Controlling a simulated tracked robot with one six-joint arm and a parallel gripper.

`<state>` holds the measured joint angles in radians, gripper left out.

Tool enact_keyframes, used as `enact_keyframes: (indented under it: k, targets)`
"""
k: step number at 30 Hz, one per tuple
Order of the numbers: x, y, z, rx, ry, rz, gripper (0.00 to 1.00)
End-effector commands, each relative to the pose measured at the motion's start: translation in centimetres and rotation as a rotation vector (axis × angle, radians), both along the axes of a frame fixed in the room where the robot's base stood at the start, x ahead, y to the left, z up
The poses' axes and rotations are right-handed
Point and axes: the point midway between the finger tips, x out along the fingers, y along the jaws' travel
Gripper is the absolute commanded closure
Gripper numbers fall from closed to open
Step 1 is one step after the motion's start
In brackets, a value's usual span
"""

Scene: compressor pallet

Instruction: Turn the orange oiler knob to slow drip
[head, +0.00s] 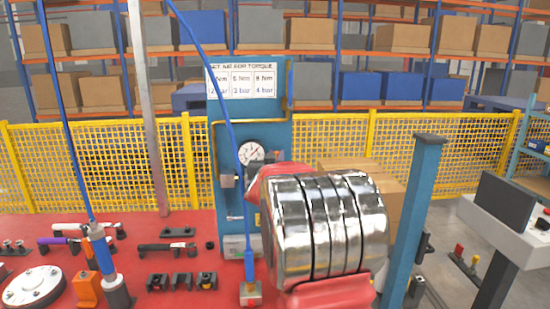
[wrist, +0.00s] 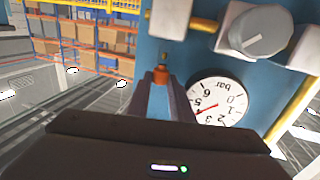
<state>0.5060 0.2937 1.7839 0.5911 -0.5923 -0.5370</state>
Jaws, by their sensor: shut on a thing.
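The orange oiler knob (wrist: 158,76) shows as a small orange piece between the fingertips in the wrist view, below a brass fitting on the blue panel (wrist: 185,62). My gripper (wrist: 160,80) is shut on it, its two dark fingers on either side. Most of the knob is hidden by the fingers, so its setting cannot be read. The blue panel (head: 227,150) stands upright there.
A pressure gauge (wrist: 217,102) sits close right of the fingers, its red needle near 4 bar. A grey round knob (wrist: 258,32) is above it. A torque sign (head: 245,80) tops the panel. A blue post (head: 410,220) stands right of my arm. Tools lie on the red bench (head: 190,230).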

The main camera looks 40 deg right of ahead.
Motion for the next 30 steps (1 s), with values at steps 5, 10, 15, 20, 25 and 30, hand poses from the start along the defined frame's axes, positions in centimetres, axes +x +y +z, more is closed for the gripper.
enact_keyframes:
  k: [5,10,15,20,25,30]
  targets:
    - [0.2,0.4,0.4,-0.006,-0.004,0.008,0.76]
    - [0.2,0.3,0.2,-0.003,-0.001,0.006,0.64]
    - [0.2,0.3,0.0,-0.001,0.002,0.006,0.61]
    - [0.1,0.3,-0.2,0.002,0.004,0.007,0.61]
    - [-0.4,1.0,-0.2,0.002,0.006,0.008,0.61]
    - [-1.7,2.4,-0.1,0.001,0.004,0.009,0.61]
